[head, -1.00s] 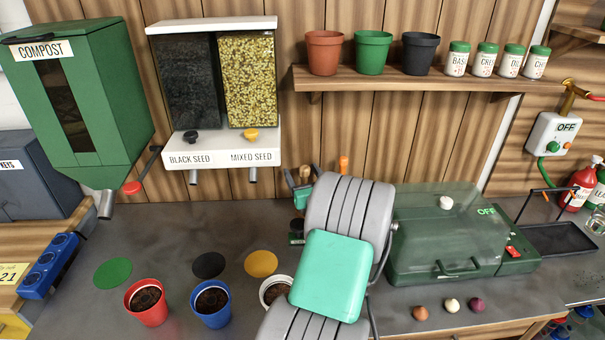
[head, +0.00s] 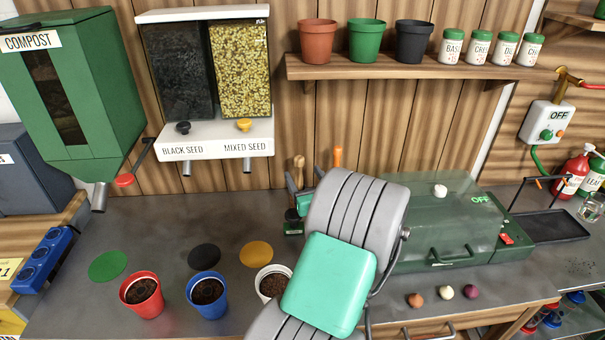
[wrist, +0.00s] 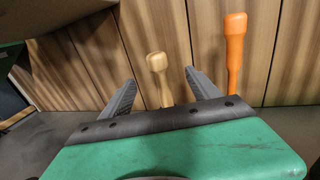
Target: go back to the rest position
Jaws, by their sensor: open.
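My gripper (wrist: 160,78) shows in the wrist view as two dark fingers spread apart above its green body, with nothing visible between the tips. Behind the gap stands a pale wooden handle (wrist: 157,64), and an orange handle (wrist: 235,50) stands to the right, both in front of the plank wall. In the head view my grey and teal arm reaches over the middle of the bench and mostly hides the gripper. A small teal part of it shows left of the arm, near the tool handles.
Red (head: 142,308), blue (head: 209,308) and white (head: 262,285) pots with dark contents stand on the grey bench, the white one close beside my arm. A green lidded box (head: 430,250) sits right of the arm. Seed dispensers (head: 205,142) and a shelf (head: 400,68) are above.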

